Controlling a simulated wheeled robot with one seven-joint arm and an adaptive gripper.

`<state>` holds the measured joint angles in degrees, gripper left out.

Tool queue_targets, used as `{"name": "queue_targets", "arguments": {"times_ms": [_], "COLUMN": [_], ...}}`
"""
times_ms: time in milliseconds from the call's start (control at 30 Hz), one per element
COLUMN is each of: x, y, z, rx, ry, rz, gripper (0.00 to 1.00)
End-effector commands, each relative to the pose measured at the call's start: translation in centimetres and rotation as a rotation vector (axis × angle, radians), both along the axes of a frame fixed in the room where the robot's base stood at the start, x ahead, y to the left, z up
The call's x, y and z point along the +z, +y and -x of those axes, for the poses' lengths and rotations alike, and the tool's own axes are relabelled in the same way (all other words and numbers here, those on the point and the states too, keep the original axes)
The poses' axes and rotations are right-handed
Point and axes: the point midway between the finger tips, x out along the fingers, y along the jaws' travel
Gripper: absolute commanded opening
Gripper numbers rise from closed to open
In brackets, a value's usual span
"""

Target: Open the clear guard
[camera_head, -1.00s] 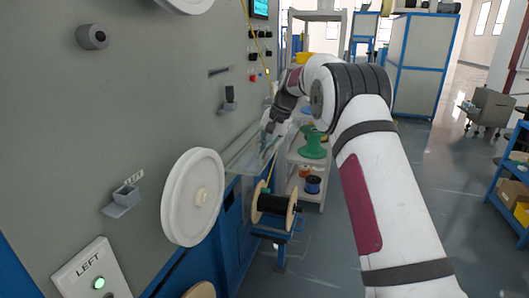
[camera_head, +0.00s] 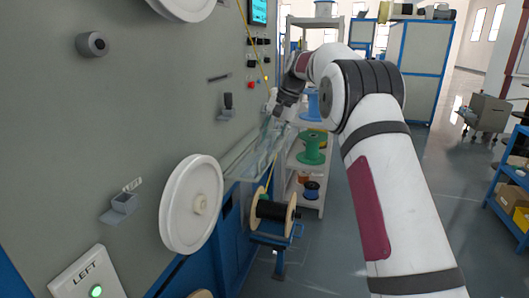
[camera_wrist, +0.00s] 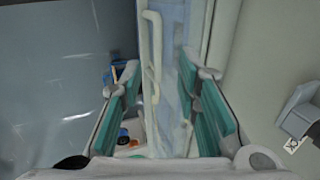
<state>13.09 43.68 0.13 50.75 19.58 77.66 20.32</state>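The clear guard (camera_head: 250,155) is a see-through panel standing out from the grey machine wall, beyond the white wheel. My gripper (camera_head: 273,122) is at its far upper end in the head view. In the wrist view the guard (camera_wrist: 180,75) runs up between my two teal-padded fingers, with a pale bar handle (camera_wrist: 152,50) along it. My gripper (camera_wrist: 160,105) is open, with the fingers apart on either side and visible gaps to the bar. Whether a finger touches the panel's edge I cannot tell. The fingertips are partly hidden in the head view.
A white wheel (camera_head: 191,204) and a small bracket (camera_head: 121,203) are on the machine wall. A black cable spool (camera_head: 273,211) stands below the guard. A shelf with a green spool (camera_head: 312,148) is close behind.

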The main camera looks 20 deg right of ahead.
Motion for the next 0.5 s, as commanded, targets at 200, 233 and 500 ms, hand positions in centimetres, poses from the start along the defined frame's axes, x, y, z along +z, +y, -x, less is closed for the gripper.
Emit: {"name": "queue_targets", "arguments": {"times_ms": [200,233,500], "x": [3.2,3.5,4.4], "y": [-1.0,-1.1,-1.3], "z": [0.7,0.7,1.0], "rx": [0.001,0.001,0.001], "ry": [-0.002,-0.002,0.000], "rz": [0.000,0.000,0.000], "gripper": [0.30,0.30,0.30]}}
